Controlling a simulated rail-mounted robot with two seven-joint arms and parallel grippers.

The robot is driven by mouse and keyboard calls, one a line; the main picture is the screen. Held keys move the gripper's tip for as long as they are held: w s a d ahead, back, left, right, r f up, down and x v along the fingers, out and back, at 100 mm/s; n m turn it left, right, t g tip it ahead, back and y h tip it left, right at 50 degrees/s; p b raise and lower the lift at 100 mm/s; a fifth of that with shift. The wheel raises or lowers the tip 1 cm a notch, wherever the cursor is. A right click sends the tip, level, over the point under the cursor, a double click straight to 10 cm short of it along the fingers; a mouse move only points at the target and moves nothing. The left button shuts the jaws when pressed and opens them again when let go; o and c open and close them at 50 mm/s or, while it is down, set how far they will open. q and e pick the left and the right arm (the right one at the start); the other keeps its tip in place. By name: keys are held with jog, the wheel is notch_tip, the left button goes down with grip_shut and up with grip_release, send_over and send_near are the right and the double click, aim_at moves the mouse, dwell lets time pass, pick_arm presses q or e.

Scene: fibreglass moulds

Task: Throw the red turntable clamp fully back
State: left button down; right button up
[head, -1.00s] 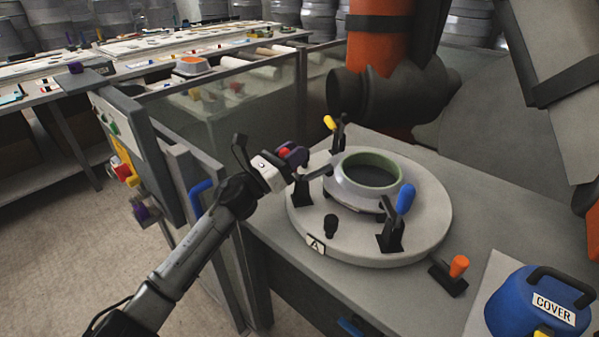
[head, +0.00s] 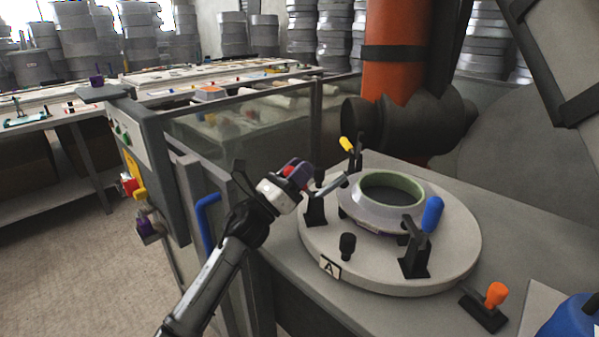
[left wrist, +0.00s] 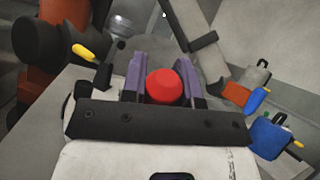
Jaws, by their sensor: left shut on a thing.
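The red clamp's handle (head: 288,170) is held in my left gripper (head: 297,171), at the left edge of the turntable (head: 460,258). The left wrist view shows the red knob (left wrist: 163,86) between the two purple fingers, which are shut on it. The clamp's black base (head: 314,209) stands on the disc. Its handle leans left, outward from the mould, and its grey arm slopes up to the right, toward the mould (head: 372,212). The fingers hide part of the handle. My right gripper is not in view.
A yellow-handled clamp (head: 346,144) stands behind the mould and a blue-handled clamp (head: 432,214) in front. A black knob (head: 347,244) stands beside the A label (head: 330,266). An orange-handled lever (head: 496,294) sits front right. A glass-sided tank (head: 250,130) lies behind left.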

pick_arm(q)
jog(key=c, duration=0.9)
grip_release()
jog(key=shift+o, duration=0.2)
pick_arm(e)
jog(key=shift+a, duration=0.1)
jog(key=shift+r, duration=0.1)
pick_arm(q)
jog(key=shift+s+a+f, duration=0.15)
jog(key=shift+a, duration=0.1)
jog(key=p+v, duration=0.4)
jog(key=v, duration=0.9)
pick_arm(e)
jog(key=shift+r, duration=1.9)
pick_arm(q)
jog(key=shift+s, duration=0.1)
